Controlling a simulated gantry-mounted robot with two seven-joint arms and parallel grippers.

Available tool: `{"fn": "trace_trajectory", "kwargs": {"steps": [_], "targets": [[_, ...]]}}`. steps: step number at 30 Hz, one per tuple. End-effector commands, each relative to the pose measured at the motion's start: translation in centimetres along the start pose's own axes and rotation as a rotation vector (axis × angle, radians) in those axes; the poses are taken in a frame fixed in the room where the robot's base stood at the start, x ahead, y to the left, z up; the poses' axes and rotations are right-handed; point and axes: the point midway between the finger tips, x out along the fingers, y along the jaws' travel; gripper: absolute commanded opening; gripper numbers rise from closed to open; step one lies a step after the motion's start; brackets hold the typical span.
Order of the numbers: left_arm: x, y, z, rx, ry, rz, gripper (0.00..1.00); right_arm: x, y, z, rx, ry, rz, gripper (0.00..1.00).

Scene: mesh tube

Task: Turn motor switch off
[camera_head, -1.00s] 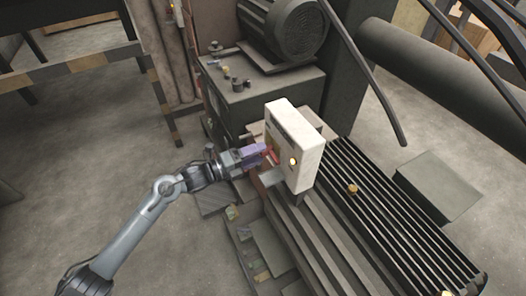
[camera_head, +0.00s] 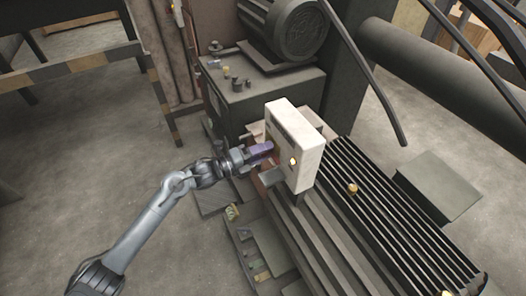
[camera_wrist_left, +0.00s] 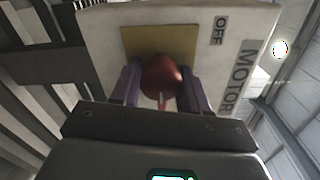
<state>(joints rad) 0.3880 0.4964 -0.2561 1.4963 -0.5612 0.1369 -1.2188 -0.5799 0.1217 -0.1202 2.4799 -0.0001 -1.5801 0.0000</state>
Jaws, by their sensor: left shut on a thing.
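The motor switch box (camera_head: 308,158) is a pale upright box standing on the ribbed machine bed in the head view. In the left wrist view its face (camera_wrist_left: 185,18) carries the labels OFF and MOTOR, plus a yellow plate (camera_wrist_left: 146,42). A red switch handle with a rounded knob (camera_wrist_left: 161,76) stands out from that plate. My left gripper (camera_head: 265,149) is at the box's left face, and its purple fingers (camera_wrist_left: 161,88) are shut on the red handle, one on each side. In the head view the fingers mostly hide the handle. My right gripper is not in view.
The ribbed machine bed (camera_head: 385,215) extends to the lower right. Open floor lies to the left.

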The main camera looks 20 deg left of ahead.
Motion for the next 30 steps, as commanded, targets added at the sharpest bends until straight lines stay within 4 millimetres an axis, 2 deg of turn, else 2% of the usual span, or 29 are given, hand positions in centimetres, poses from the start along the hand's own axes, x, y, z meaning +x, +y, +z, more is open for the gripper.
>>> {"fn": "trace_trajectory", "kwargs": {"steps": [8, 14, 30], "targets": [[0.0, -0.1, 0.0, -0.035, 0.0, 0.0, 0.14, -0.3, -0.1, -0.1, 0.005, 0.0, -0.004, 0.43], [0.0, -0.2, 0.1, -0.135, 0.0, 0.001, 0.14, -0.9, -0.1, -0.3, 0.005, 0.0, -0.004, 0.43], [0.0, -0.6, 0.1, -0.624, 0.001, 0.0, 0.14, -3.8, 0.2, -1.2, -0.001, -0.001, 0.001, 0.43]]}}
